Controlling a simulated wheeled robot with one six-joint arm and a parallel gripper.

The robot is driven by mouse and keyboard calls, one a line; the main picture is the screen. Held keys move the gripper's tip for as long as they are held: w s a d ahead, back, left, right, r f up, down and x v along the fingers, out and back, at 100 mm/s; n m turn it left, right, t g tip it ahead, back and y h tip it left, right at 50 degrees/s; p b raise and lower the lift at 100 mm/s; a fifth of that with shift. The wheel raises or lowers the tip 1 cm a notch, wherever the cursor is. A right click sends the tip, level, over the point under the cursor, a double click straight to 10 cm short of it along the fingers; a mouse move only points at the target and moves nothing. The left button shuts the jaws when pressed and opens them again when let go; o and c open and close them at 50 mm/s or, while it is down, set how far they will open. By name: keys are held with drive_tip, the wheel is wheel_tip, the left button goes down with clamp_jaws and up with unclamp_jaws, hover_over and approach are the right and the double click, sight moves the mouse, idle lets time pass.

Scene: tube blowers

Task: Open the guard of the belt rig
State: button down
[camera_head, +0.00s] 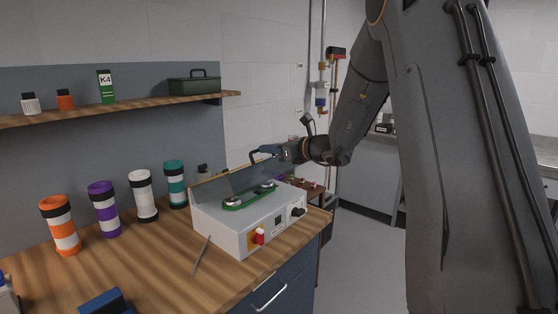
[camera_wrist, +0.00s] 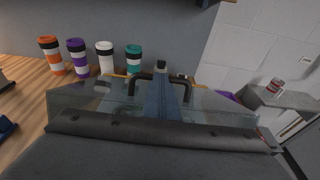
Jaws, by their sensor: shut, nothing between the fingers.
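The belt rig (camera_head: 230,226) is a white box on the wooden bench, with a green belt (camera_head: 240,203) around pulleys on its top. Its clear guard (camera_head: 236,180) stands raised and tilted along the rear of the box, leaving the belt uncovered from the front. The guard also shows in the wrist view (camera_wrist: 90,98), with a black bar handle (camera_wrist: 133,84). My gripper (camera_head: 262,151) is at the guard's upper edge, shut with nothing held. In the wrist view its fingers (camera_wrist: 162,72) overlap the handle's middle; whether they touch it I cannot tell.
Orange (camera_head: 61,226), purple (camera_head: 104,210), white (camera_head: 143,197) and teal (camera_head: 175,185) banded tubes stand left of the rig. A thin rod (camera_head: 201,256) lies in front. A red switch (camera_head: 258,236) and black knob (camera_head: 298,212) are on the rig's front. A shelf (camera_head: 140,107) hangs behind.

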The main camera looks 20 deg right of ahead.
drive_tip(key=w+a+r, duration=0.7)
drive_tip(key=w+r, duration=0.3)
drive_tip(key=w, duration=0.1)
drive_tip(key=shift+a+r+b, duration=0.2)
drive_tip(key=shift+r+b, duration=0.05)
drive_tip(key=shift+b, duration=0.2)
idle(0.5)
